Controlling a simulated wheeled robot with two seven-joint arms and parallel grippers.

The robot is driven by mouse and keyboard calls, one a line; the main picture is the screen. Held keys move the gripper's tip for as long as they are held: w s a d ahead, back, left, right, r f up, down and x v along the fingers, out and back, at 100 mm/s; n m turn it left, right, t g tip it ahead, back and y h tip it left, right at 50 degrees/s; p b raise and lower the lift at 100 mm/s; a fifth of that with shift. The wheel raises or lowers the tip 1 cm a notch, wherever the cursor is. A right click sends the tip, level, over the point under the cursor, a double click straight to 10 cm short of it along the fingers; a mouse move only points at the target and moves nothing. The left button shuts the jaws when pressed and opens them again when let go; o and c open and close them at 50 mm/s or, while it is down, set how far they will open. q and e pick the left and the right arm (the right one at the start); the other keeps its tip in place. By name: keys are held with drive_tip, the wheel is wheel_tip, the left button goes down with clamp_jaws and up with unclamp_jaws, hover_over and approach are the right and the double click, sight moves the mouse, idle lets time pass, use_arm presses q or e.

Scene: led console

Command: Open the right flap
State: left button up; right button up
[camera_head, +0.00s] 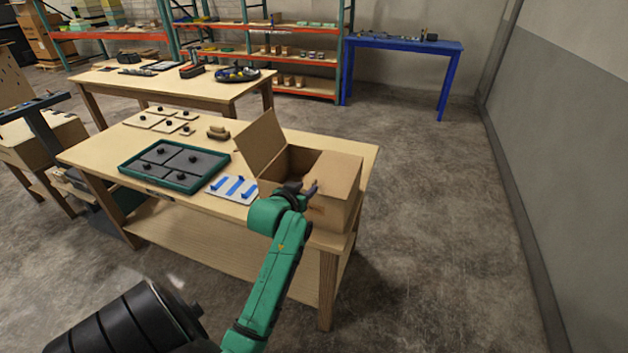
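A cardboard box (333,212) stands at the right end of the near wooden table. Its left flap (262,141) stands up and leans outward to the left. Its right flap (338,174) lies flat over the right part of the top, and the left part of the top is open. My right gripper is out of view.
A green-rimmed tray (181,186) with dark panels and a white board with blue strips (232,189) lie left of the box. Pale knobbed panels (160,118) lie farther back. A blue table (405,45) stands behind. The floor right of the near table is clear up to the wall.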

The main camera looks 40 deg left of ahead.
sight(313, 184)
use_arm(q)
drive_tip(key=x, duration=0.7)
drive_tip(key=shift+w, duration=0.15)
drive_tip(key=shift+d+r, duration=0.1)
drive_tip(key=shift+c, duration=0.6)
clamp_jaws()
idle(0.3)
